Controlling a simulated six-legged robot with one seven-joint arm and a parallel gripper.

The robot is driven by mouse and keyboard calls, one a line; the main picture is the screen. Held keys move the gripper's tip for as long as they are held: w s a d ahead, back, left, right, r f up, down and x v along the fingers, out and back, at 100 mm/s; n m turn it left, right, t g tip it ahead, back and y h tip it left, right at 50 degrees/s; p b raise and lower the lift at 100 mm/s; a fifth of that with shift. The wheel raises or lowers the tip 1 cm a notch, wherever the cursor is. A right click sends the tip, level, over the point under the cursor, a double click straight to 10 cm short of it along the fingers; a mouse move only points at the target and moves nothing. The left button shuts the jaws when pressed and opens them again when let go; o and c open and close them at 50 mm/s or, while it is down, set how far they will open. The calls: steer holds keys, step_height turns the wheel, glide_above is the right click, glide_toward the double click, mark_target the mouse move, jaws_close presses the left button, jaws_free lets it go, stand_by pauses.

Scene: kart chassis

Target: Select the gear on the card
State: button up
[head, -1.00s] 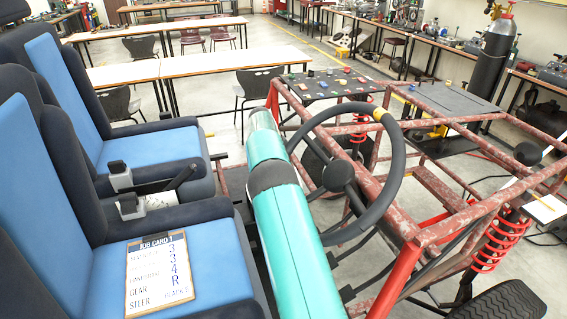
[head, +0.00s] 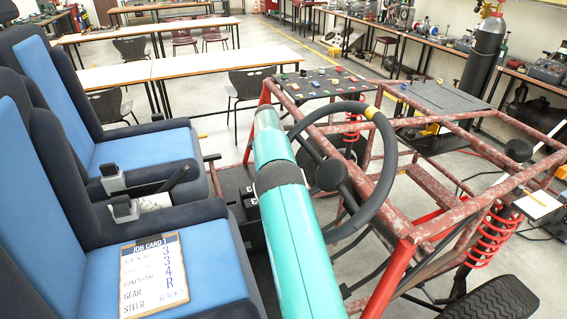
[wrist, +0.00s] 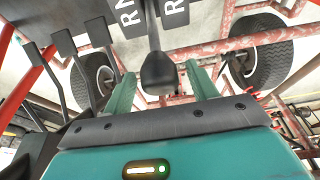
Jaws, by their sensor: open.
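The job card (head: 154,276) lies on the near blue seat in the head view. Its gear line appears to read R. In the wrist view a dark rounded lever knob (wrist: 158,74) stands between the two teal fingers of my gripper (wrist: 160,68). The fingers are apart, one on each side of the knob, and are not closed on it. In the head view a dark box with white marks (head: 250,195) shows left of my arm. My gripper is hidden there.
The steering wheel (head: 388,150) is close to the right of my arm. Red frame tubes (head: 405,265) surround the area. Black pedals (wrist: 67,45) show at left in the wrist view. Two seat-side levers (head: 124,207) stand between the seats.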

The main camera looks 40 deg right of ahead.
steer(key=v, duration=1.3)
steer(key=shift+r, duration=0.35)
steer(key=shift+a, duration=0.1)
steer(key=shift+w+a+f, duration=0.15)
steer(key=shift+a+f, duration=0.05)
steer(key=shift+f, duration=0.1)
steer(key=c, duration=0.6)
steer(key=a+f+n, duration=0.1)
steer(key=w+a+f+n+h, duration=0.1)
steer(key=f+n, duration=0.1)
steer(key=shift+w+a+g+h, duration=0.2)
steer(key=shift+a+g+h, duration=0.1)
steer(key=shift+a, duration=0.1)
steer(key=c, duration=0.7)
steer(key=a+f+n+h, duration=0.1)
steer(key=n, duration=0.1)
steer(key=w+a+f+n+h, duration=0.1)
steer(key=a+f+n, duration=0.1)
steer(key=shift+w+a+f+h, duration=0.15)
steer(key=shift+f+h, duration=0.1)
steer(key=shift+h, duration=0.15)
jaws_close()
steer(key=a+n+t+h, duration=0.3)
steer(key=a+n+h, duration=0.3)
steer(key=n, duration=0.7)
steer(key=s+d+f, duration=0.2)
steer(key=d+f, duration=0.2)
steer(key=d, duration=0.7)
steer(key=shift+d+f, duration=0.35)
